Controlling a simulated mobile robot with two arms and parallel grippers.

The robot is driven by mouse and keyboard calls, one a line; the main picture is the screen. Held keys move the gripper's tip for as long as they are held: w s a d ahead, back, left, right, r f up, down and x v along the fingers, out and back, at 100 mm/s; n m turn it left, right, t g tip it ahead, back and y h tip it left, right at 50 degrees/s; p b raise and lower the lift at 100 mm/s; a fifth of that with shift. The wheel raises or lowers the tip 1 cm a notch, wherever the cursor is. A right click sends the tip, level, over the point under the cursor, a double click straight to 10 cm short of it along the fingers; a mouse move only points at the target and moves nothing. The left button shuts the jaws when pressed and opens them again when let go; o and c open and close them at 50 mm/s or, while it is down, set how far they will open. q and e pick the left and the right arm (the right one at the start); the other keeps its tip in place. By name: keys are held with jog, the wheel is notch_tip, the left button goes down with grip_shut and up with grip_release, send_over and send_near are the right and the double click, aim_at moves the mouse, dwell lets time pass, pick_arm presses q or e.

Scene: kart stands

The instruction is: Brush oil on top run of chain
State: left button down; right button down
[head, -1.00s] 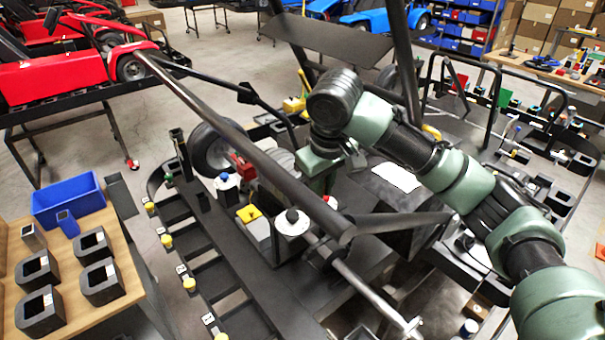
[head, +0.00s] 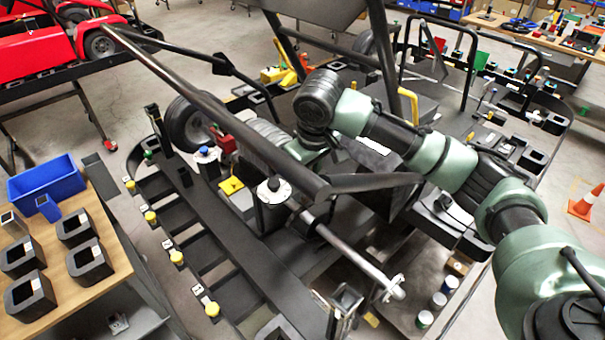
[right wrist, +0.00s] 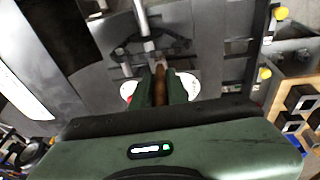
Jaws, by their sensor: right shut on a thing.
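My right gripper (right wrist: 160,88) is shut on a brown, wooden-looking handle (right wrist: 160,80), seen in the right wrist view. The handle points away from the camera, toward a grey metal bar (right wrist: 142,18). Its far end and any bristles are too small or hidden to tell. In the head view my right arm reaches in from the right over the kart frame (head: 230,125); its gripper is hidden behind the frame tube and wrist. I cannot make out the chain in either view. My left gripper is not in view.
A silver axle (head: 350,252) sticks out toward the front. A wooden table (head: 70,300) with a blue bin (head: 45,178) is at left.

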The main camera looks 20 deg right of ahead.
jog(key=w+d, duration=0.2)
jog(key=d, duration=0.3)
jog(key=s+a, duration=0.2)
jog(key=a, duration=0.5)
jog(key=shift+s, duration=0.35)
jog(key=shift+f, duration=0.65)
dwell(1.1)
